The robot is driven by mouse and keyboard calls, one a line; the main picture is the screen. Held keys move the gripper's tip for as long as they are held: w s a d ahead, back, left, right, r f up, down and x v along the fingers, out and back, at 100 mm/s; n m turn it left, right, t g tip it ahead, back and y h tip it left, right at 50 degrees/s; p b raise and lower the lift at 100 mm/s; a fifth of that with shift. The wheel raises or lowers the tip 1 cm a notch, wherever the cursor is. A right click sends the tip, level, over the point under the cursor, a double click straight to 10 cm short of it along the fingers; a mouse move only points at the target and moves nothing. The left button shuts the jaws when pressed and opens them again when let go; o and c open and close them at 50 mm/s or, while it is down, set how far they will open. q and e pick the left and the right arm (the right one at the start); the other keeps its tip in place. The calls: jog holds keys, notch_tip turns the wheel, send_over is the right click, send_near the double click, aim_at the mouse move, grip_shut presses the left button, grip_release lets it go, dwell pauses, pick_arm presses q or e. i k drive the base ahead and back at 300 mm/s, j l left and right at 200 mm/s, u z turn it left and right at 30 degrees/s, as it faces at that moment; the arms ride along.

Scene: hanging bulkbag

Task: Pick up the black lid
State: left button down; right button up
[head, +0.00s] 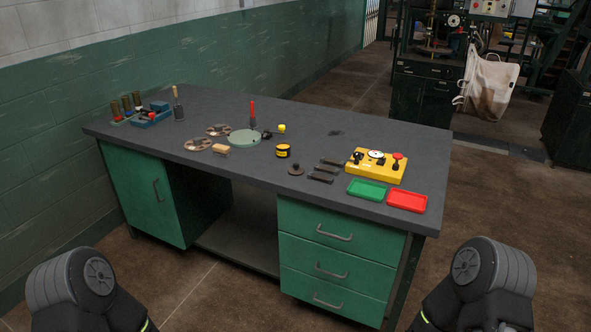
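A small dark round lid with a raised knob (295,170) lies on the grey tabletop (330,112), near the front edge. It is just in front of a yellow and black jar (283,151) and left of several dark bars (322,178). Nothing covers the lid. Only links of my two arms show, at the bottom left and bottom right corners, well short of the table. Neither gripper is in the picture.
A yellow control box (376,165), a green tray (367,189) and a red tray (407,200) stand to the right. A pale green dish (244,138) and a wooden-handled brush (220,149) are to the left. A white bag (489,83) hangs at the back right.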

aim_at(294, 170)
jog(key=i+u, duration=0.4)
jog(key=i, duration=0.2)
jog(key=i+l+u, duration=0.1)
jog(key=i+u, duration=0.3)
jog(key=i, duration=0.2)
